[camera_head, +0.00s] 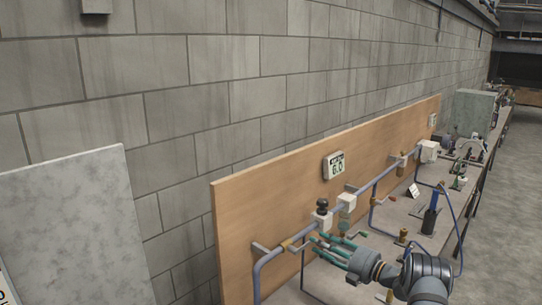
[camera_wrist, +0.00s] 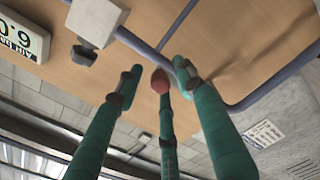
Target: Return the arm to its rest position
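My gripper (camera_head: 320,245) has green fingers and is beside the grey-blue pipe, in front of the wooden board. In the wrist view its three fingers (camera_wrist: 155,78) are straight and spread apart, with nothing held between them. The gripper is open. A red rounded piece (camera_wrist: 161,80) shows at the tip of the middle finger; I cannot tell whether they touch. My arm reaches in from the lower right of the head view.
The wooden board (camera_head: 270,205) carries a pipe (camera_head: 381,175), a black knob (camera_head: 322,206) and a display reading 6.0 (camera_head: 335,166), upside down in the wrist view (camera_wrist: 22,36). A black cylinder (camera_head: 430,218) stands on the bench. Open floor (camera_head: 515,190) lies at right.

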